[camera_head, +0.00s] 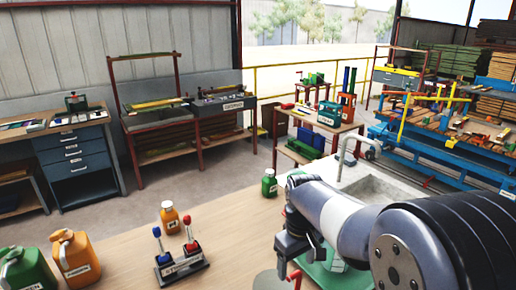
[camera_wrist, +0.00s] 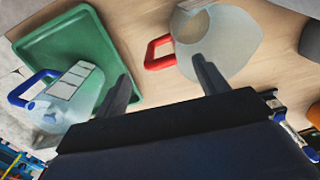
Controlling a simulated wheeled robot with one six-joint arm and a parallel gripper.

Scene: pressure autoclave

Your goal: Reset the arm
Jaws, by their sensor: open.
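My arm reaches in from the right in the head view, over the wooden table (camera_head: 225,235). My gripper (camera_wrist: 163,84) points down, open, with nothing between its two dark fingers in the wrist view. Beyond the fingers, a clear jug with a red handle (camera_wrist: 222,48) stands on the table. In the head view my arm hides much of the tray (camera_head: 322,262) and the jugs.
A rack with a blue and a red lever (camera_head: 181,262), orange bottle (camera_head: 170,216), green bottle (camera_head: 269,183), orange jug (camera_head: 76,258) and green jug (camera_head: 24,270) stand on the table. A sink (camera_head: 385,188) with a tap (camera_head: 346,150) is behind my arm.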

